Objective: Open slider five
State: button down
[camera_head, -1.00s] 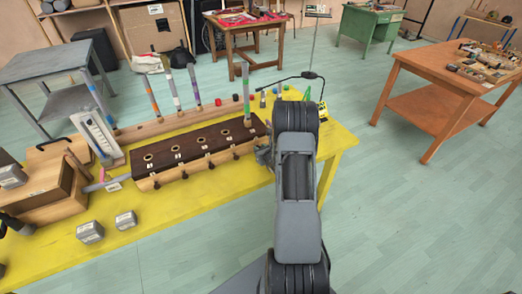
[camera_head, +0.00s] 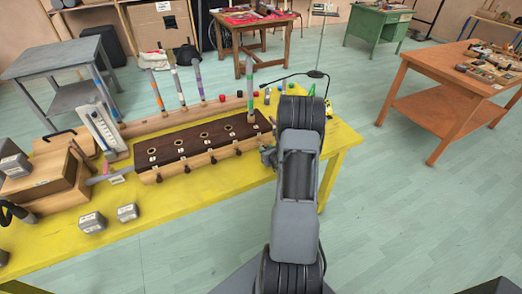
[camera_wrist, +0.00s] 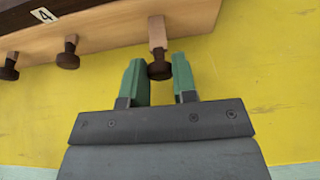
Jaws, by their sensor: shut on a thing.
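The slider box (camera_head: 200,147) has a dark holed top and a pale wooden front with dark knobs. It stands on the yellow table. In the wrist view, the slider five knob (camera_wrist: 159,70) lies between the two green fingers of my gripper (camera_wrist: 160,82), right of the label 4. Its pale stem (camera_wrist: 157,33) shows longer than the stem of the neighbouring knob (camera_wrist: 68,55), so it stands out from the front. My gripper is shut on this knob. In the head view my arm hides the knob and most of the gripper at the box's right end.
A striped tube (camera_head: 250,92) stands at the box's right end, and more tubes stand in the rail behind. Grey weights (camera_head: 92,222) and a wooden box (camera_head: 45,170) are at the left. The yellow table (camera_head: 165,225) is bare in front of the slider box.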

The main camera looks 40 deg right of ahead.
jog(key=c, duration=0.9)
grip_release()
jog(key=shift+c, duration=0.2)
jog(key=v, duration=1.4)
jog(key=shift+b, duration=0.45)
jog(key=shift+f, duration=0.1)
